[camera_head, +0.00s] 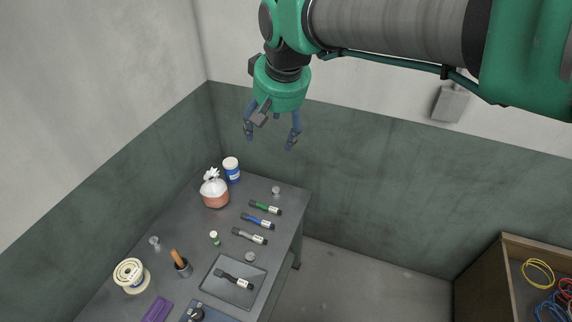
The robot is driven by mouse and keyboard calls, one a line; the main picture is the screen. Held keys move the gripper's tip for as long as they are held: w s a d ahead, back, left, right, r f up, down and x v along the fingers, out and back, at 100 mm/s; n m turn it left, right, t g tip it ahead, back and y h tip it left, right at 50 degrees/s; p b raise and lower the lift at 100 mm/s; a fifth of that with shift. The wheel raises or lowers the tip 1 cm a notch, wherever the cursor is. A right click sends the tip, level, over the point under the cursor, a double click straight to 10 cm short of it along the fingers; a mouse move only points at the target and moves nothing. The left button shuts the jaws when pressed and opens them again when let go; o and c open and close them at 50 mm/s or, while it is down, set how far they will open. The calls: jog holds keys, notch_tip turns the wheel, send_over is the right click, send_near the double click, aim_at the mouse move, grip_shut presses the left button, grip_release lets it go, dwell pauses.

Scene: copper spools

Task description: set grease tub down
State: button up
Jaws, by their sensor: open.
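A blue tub with a white lid, which looks like the grease tub (232,170), stands upright at the far end of the grey table (225,235), close to the wall. Nothing shows between the fingers. It hangs above and to the right of the tub in the picture, clearly apart from it.
Several marker-like tubes, including a green one (265,207), lie to the right. A wooden bin (511,290) is at right.

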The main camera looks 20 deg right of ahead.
jog(key=s+f, duration=0.2)
jog(key=s, duration=0.7)
jog(key=s+f+t, duration=0.1)
jog(key=s+f, duration=0.2)
jog(key=s, duration=0.7)
jog(key=shift+d+f+n, duration=0.25)
jog(key=shift+d+n, duration=0.05)
jog(key=shift+n, duration=0.1)
jog(key=shift+f+b, duration=1)
jog(key=shift+f, duration=0.05)
notch_tip(320, 180, down, 12)
jog(key=b, duration=1.2)
dwell(0.4)
